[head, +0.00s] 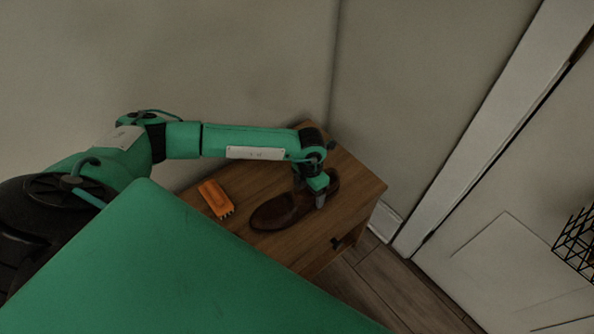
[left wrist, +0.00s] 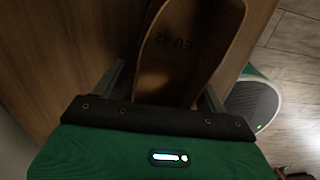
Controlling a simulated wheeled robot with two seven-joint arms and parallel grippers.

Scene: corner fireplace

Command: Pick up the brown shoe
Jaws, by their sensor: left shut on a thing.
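The brown shoe (head: 277,212) lies on top of a small wooden cabinet in the head view. Its opening and tan insole (left wrist: 180,50), with lettering on it, show in the left wrist view. My left gripper (head: 309,198) comes down from above onto the end of the shoe nearer the wall corner. In the left wrist view, the fingers of the left gripper (left wrist: 161,88) stand on either side of the shoe and are shut on it. The shoe appears to rest on the cabinet top. My right gripper is not in view.
The wooden cabinet (head: 345,187) stands in the wall corner, with a dark handle on its front. An orange brush-like object (head: 215,198) lies left of the shoe. A white door (head: 520,250) and a black wire basket (head: 577,243) are at the right.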

